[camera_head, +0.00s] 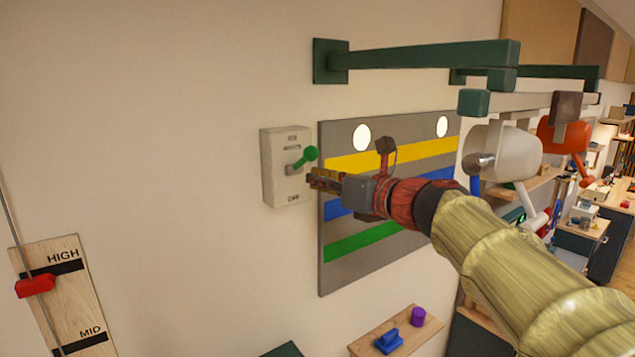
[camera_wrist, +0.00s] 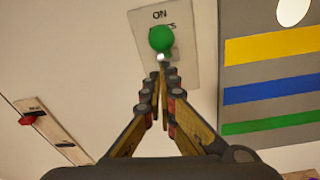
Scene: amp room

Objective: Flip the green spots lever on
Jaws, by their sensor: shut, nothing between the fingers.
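The green spots lever (camera_head: 306,157) has a round green knob on a metal stem. It sticks out from a white switch plate (camera_head: 272,186) on the wall. In the wrist view the green knob (camera_wrist: 162,39) is straight ahead of the fingertips, on the plate (camera_wrist: 187,73) marked ON at the top. My gripper (camera_head: 313,178) is shut and empty, with its fingertips just below and right of the knob in the head view. In the wrist view my gripper (camera_wrist: 163,68) has its tips just under the knob. I cannot tell whether they touch the lever.
A grey panel (camera_head: 334,270) with yellow, blue and green stripes is right of the plate, behind my gripper. Green brackets (camera_head: 430,55) jut out above. A slider board (camera_head: 68,290) with a red handle (camera_head: 35,286) is lower left. Bare wall lies left of the plate.

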